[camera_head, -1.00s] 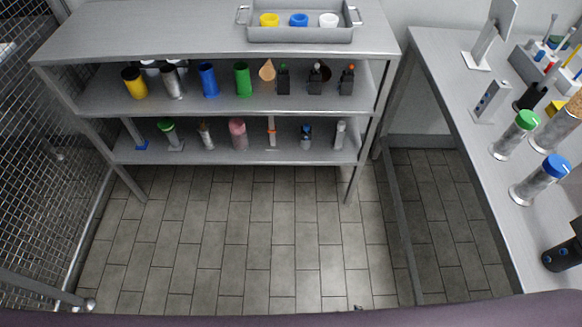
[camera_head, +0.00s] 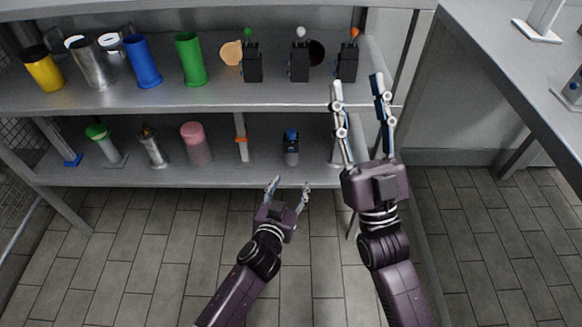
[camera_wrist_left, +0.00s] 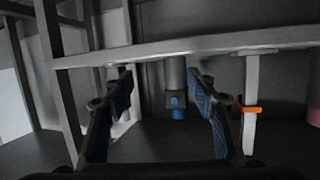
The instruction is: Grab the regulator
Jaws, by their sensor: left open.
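What looks like the regulator (camera_head: 291,149), a small dark and grey upright piece with a blue knob, stands on the lower shelf. In the left wrist view, which looks upside down, the regulator (camera_wrist_left: 176,100) shows between my fingers, with its blue knob facing down. My left gripper (camera_head: 290,184) is open and empty in front of the lower shelf, just short of the regulator; its fingers (camera_wrist_left: 160,76) frame it in the left wrist view, apart from it. My right gripper (camera_head: 357,84) is open, raised before the shelf's right end, and partly covers a pale item there.
The lower shelf (camera_head: 225,177) also holds an orange-banded upright piece (camera_head: 241,140) and a pink-capped jar (camera_head: 195,144) left of the regulator. The upper shelf edge (camera_head: 200,101) overhangs, bearing cups and black boxes with coloured knobs. A table (camera_head: 520,75) stands at right.

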